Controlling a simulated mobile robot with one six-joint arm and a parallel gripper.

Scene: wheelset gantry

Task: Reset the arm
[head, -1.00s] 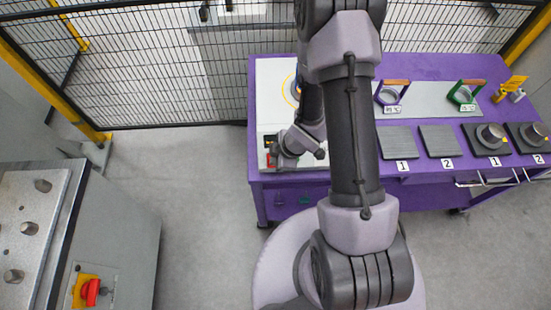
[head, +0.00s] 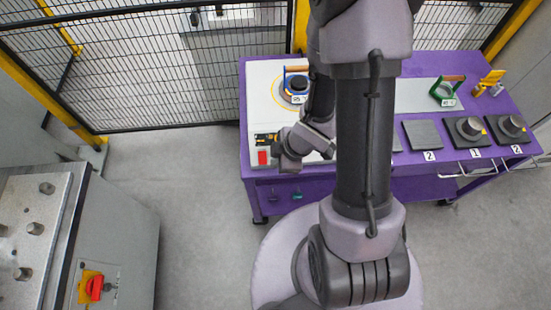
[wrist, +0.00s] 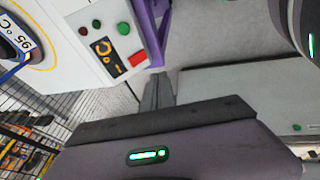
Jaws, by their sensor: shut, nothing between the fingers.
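My arm rises through the middle of the head view and bends down over the left part of the purple table (head: 415,66). Its wrist end hangs over the front edge of a white panel unit (head: 262,105). In the wrist view my gripper (wrist: 158,90) is shut and empty, with floor and a grey surface behind it. The fingertips are not clear in the head view. The white unit also shows in the wrist view, with a red switch (wrist: 137,58), a green button (wrist: 124,28) and an orange display.
A grey cabinet (head: 120,240) stands at left. Mesh fence (head: 150,70) runs behind. Floor between is clear.

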